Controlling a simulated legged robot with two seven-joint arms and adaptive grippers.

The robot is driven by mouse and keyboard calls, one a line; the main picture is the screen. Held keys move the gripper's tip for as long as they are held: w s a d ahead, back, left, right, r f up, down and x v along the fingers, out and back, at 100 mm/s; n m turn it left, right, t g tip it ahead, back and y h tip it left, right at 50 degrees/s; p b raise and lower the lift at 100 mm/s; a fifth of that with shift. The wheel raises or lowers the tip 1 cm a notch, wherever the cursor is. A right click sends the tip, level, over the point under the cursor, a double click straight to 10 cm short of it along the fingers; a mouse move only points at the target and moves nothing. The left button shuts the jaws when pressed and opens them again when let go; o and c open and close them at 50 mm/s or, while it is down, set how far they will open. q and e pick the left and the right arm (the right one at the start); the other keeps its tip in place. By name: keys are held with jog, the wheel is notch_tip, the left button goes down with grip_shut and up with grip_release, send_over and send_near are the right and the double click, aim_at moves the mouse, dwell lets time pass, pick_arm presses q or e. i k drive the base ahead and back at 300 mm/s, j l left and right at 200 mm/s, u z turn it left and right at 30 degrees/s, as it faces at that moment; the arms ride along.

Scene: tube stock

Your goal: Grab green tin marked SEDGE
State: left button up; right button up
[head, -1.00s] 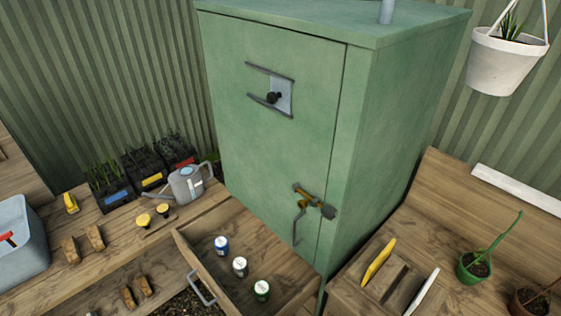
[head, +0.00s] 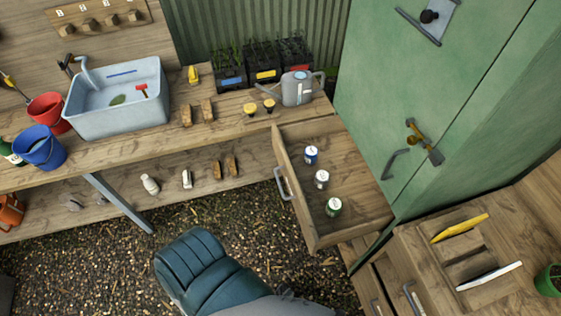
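A green tin with a white top (head: 333,206) stands in the open wooden drawer (head: 292,188), nearest the drawer's front right corner. The lettering on the tins is too small to read, so I cannot confirm SEDGE. Neither of my grippers is in view.
The drawer handle (head: 283,184) faces left. The green cabinet (head: 385,90) stands right of the drawer. A watering can (head: 297,89) is on the bench behind. A teal padded shape (head: 200,272), unclear what, is at bottom. Gravel (head: 110,270) lies in front.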

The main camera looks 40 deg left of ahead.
aim_at(334, 205)
jog(key=k+j+u, duration=0.15)
jog(key=u, duration=0.3)
jog(key=j+u, duration=0.25)
jog(key=u, duration=0.25)
jog(key=k+j, duration=0.05)
